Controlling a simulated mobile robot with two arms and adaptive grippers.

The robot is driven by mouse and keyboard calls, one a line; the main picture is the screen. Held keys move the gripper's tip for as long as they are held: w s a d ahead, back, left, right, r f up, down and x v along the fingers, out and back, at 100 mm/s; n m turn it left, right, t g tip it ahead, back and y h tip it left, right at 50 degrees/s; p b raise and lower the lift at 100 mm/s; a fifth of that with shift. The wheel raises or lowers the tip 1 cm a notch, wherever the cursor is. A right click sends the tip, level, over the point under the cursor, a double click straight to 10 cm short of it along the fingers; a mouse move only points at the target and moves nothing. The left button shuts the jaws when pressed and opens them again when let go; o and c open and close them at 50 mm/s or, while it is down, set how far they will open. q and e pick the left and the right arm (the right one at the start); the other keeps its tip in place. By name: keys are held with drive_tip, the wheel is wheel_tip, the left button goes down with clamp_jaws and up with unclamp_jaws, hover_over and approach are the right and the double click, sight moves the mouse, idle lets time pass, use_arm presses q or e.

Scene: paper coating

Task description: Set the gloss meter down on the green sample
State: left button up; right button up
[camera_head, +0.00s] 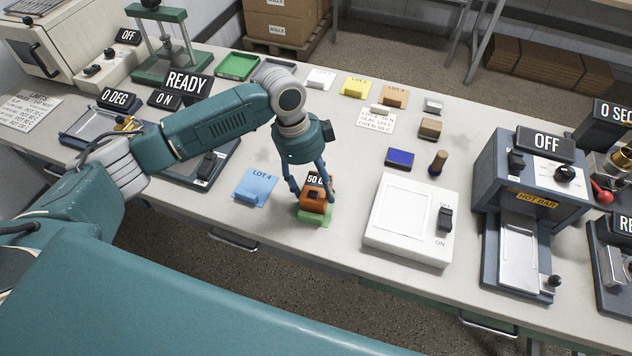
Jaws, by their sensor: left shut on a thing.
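The orange gloss meter (314,199) has a dark display reading "50 G", partly hidden behind my gripper. My left gripper (311,186) points down with its fingers on either side of the meter and is shut on it. The green sample (316,218) lies on the bench under the meter, near the front edge. The meter covers most of the sample, whose front part shows below it. I cannot tell whether the meter touches the sample or hangs just above it. My right gripper is not in view.
A blue LOT 4 card (256,186) lies just left of the meter. A white box with a switch (400,215) stands to its right. A dark blue block (400,159) and a brown-handled tool (438,162) lie behind. The hot bar machine (535,185) stands farther right.

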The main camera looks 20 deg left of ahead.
use_arm(q)
drive_tip(key=o, duration=1.9)
drive_tip(key=shift+c, duration=0.2)
drive_tip(key=shift+o, duration=0.6)
